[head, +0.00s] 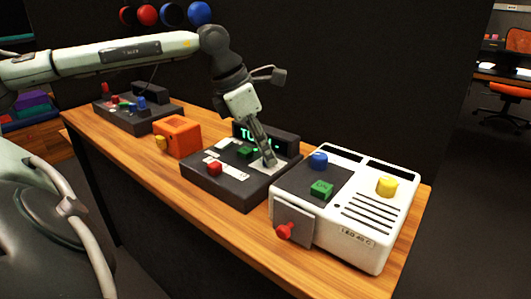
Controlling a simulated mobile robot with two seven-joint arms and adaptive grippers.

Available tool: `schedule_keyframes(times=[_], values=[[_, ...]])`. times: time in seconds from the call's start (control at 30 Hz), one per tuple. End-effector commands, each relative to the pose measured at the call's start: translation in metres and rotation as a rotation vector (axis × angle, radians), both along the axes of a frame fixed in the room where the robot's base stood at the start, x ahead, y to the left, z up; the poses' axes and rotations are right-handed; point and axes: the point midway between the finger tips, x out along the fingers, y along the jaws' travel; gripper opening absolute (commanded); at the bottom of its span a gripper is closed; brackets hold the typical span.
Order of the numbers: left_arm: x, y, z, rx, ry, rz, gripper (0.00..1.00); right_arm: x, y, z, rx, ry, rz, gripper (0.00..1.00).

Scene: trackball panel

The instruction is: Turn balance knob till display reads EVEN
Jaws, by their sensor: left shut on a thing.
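The dark control panel (235,192) sits mid-table, with a display (247,135) at its back. Green letters starting "TU" show on the display; the gripper hides the rest. My left gripper (268,160) points down at a pale plate (261,168) on the panel's right side. Its fingers are shut on what seems to be the balance knob, which they mostly cover. A green knob (245,153) and a red button (214,168) sit on the panel left of the gripper. My right gripper is not in view.
A white box (385,233) with blue, green, yellow and red controls stands close to the right. An orange box (177,138) and another dark panel (127,118) stand to the left. The table's front edge (180,213) is clear.

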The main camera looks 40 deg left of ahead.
Motion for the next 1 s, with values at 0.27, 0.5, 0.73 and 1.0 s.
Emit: schedule_keyframes(times=[0.27, 0.5, 0.73, 1.0], values=[[0.0, -0.001, -0.002, 0.0, -0.001, 0.206, 0.0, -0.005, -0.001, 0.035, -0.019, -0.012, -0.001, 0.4], [0.0, -0.001, 0.0, 0.0, -0.002, 0.231, 0.0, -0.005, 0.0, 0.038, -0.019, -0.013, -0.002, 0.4], [0.0, -0.001, 0.0, 0.0, -0.002, 0.23, 0.33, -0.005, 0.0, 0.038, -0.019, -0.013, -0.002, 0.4], [0.0, -0.001, 0.0, 0.0, -0.002, 0.229, 0.41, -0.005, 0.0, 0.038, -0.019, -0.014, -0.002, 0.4]])
